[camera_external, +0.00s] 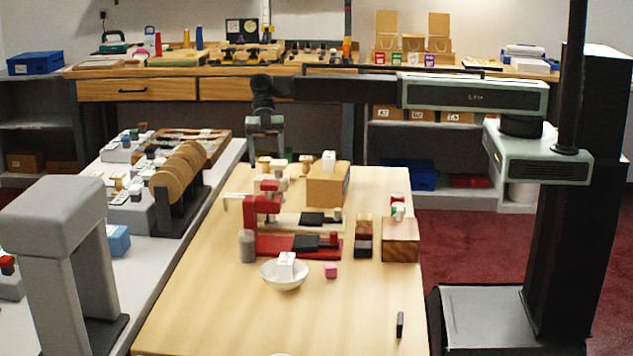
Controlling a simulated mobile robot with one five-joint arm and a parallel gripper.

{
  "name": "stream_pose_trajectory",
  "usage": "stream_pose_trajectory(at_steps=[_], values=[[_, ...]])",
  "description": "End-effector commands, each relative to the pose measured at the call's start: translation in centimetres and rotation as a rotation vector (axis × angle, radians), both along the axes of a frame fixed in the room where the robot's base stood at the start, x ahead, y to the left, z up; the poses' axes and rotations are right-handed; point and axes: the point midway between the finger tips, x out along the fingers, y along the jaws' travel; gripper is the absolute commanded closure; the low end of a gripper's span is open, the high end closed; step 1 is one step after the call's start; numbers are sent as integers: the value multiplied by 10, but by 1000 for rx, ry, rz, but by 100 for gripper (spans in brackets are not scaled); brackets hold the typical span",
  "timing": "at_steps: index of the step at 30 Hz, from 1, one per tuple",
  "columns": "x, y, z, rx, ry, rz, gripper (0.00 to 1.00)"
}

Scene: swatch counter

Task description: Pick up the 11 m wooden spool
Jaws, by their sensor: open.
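Several small tan pieces that look like wooden spools stand at the far end of the wooden table, including a left one (263,164), a middle one (279,166) and a right one (306,161). They are too small for any length label to be read, so I cannot tell which is the 11 m spool. My gripper (266,150) points down at the far end of the table, open, with its fingers just above or around the left spools. I cannot tell its exact depth relative to them. Nothing shows held in it.
A cardboard box (328,188) with a white item on top stands right of the spools. A red machine (262,215) stands in front of them. A white bowl (285,275), a pink cube (330,270) and a wooden block (400,240) sit nearer. The table's front is mostly clear.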

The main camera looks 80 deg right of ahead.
Motion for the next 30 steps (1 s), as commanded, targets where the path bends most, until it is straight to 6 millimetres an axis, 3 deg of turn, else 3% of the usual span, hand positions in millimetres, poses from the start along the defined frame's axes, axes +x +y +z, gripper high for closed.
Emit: stream_pose_trajectory(at_steps=[1, 3, 6, 10, 16, 30], values=[[9, -29, -30, 82, 18, -53, 36], [15, -63, -38, 187, 45, -116, 36], [19, -100, -39, 294, 70, -179, 36], [21, -129, -34, 372, 83, -221, 36], [21, -134, -28, 395, 87, -229, 36], [20, -97, -49, 393, 88, -229, 36]])
